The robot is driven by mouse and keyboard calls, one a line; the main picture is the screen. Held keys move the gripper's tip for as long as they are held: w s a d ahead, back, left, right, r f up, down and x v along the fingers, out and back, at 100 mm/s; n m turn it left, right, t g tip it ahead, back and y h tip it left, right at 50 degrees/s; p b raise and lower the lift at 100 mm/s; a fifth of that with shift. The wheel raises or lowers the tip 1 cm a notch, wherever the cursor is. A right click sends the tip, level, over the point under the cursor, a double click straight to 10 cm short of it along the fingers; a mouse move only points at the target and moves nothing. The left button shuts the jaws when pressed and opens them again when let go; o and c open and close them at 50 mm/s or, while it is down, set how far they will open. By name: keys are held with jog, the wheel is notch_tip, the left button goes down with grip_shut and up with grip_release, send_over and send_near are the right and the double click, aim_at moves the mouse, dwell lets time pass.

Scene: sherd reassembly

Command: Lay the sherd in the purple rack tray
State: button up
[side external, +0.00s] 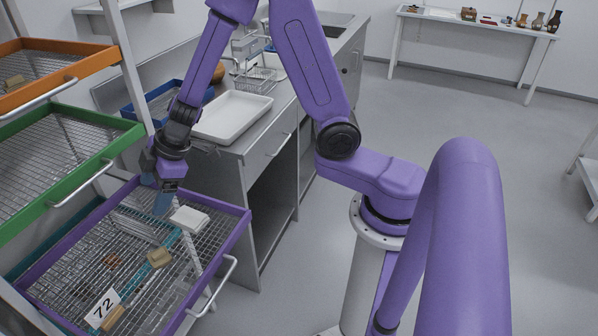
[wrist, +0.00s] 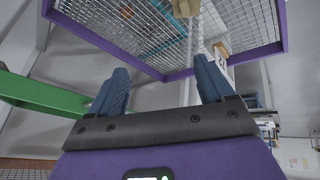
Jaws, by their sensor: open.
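The purple rack tray (side external: 243,232) is pulled out at lower left in the side view, with a wire mesh floor. On it lie a tan sherd (side external: 159,257), a small reddish-brown sherd (side external: 112,261) and a tan piece (side external: 112,318) beside a "72" card. I cannot tell which one the task means.
A green tray (side external: 125,135) and an orange tray (side external: 100,65) sit higher in the rack at left. A white basin (side external: 232,115) and a blue tray (side external: 150,105) stand on the counter behind.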

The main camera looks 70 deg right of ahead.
jog(key=s+d+r+g+h, duration=0.1)
jog(key=s+d+r+g, duration=0.1)
jog(key=s, duration=1.3)
jog(key=s+d+r+n+g+h, duration=0.1)
jog(key=s+d+r, duration=0.4)
jog(key=s, duration=0.9)
jog(key=shift+s+d+g+h, duration=0.4)
jog(key=shift+d+g, duration=0.3)
jog(key=shift+g, duration=0.2)
